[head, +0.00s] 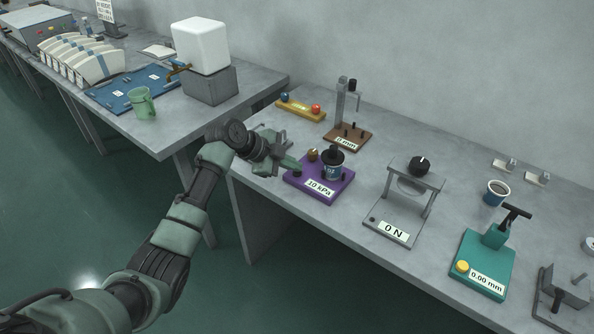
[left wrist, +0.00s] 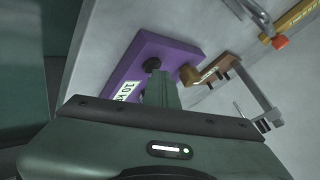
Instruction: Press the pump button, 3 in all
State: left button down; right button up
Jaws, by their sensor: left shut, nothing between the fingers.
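The purple pump unit (head: 345,184) stands near the front edge of the bench, with a label reading 10 kPa (head: 319,187). On it are a brass-coloured knob (head: 313,155) and a dark cup (head: 333,171) with a black top. A small black button (head: 296,173) is at its left corner. My left gripper (head: 297,166) is shut and empty, its tips right at the button. In the left wrist view the tips (left wrist: 160,84) overlap the black button (left wrist: 152,64) on the purple unit (left wrist: 150,48); whether they touch it I cannot tell. My right gripper is not in view.
Behind the unit are a yellow bar (head: 300,108) with coloured knobs and a brown 0 mm gauge (head: 352,138). A green mug (head: 144,104) stands on the left table.

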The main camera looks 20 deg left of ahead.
aim_at(293, 173)
pick_arm(q)
jog(key=shift+r+p, duration=0.65)
jog(key=shift+r, duration=0.25)
jog(key=shift+r, duration=0.1)
notch_tip(293, 173, up, 5)
jog(key=p, duration=0.4)
dwell(2.2)
